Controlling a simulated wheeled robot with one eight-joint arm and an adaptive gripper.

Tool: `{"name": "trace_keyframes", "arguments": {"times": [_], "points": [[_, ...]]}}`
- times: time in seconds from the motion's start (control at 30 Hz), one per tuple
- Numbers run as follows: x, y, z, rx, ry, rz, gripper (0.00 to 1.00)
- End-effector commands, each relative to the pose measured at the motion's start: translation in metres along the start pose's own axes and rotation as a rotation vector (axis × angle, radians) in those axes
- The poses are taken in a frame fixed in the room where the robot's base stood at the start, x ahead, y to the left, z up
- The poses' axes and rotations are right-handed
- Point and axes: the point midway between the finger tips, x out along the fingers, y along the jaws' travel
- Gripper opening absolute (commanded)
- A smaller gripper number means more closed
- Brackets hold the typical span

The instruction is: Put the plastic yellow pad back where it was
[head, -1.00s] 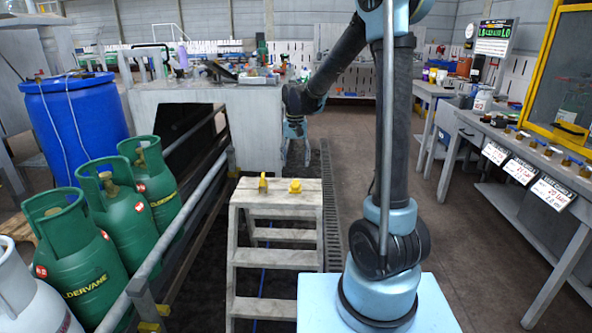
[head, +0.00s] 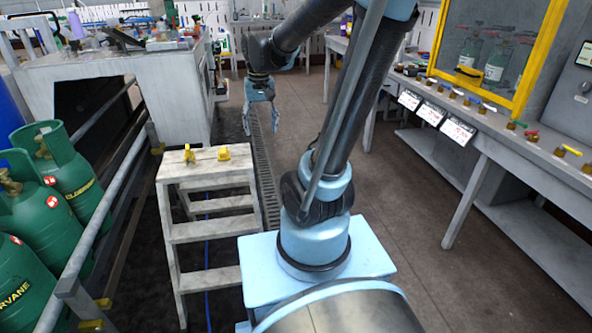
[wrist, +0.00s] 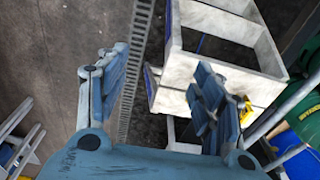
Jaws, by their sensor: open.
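Two small yellow pieces rest on the top of the wooden step stool (head: 205,170): an upright one (head: 189,154) at the left and a lower one (head: 224,153) at the right. A yellow piece with a dark upper part (head: 468,73) sits at the front of the yellow-framed cabinet; I cannot tell which of these is the pad. My gripper (head: 262,122) is open and empty, in the air beyond and right of the stool. In the wrist view its fingers (wrist: 155,75) are apart, with the stool (wrist: 228,75) behind the right one and a yellow piece (wrist: 246,110) beside that finger.
Green gas cylinders (head: 75,175) stand behind a metal rail (head: 105,190) at the left. A cluttered grey workbench (head: 110,68) is at the back left. A long bench (head: 480,130) with valves and labels runs along the right.

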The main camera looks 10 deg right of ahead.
Motion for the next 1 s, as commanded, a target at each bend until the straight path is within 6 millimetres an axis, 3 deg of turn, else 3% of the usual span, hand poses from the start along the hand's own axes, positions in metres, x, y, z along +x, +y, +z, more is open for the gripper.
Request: {"name": "trace_keyframes", "arguments": {"times": [0.27, 0.6, 0.8, 1.0], "points": [[0.009, 0.038, 0.066, -0.006, 0.036, 0.002, 0.61], [0.04, 0.068, 0.137, -0.02, 0.08, 0.011, 0.61], [0.059, 0.078, 0.164, -0.027, 0.1, 0.018, 0.61], [0.066, 0.082, 0.172, -0.03, 0.106, 0.021, 0.61]]}}
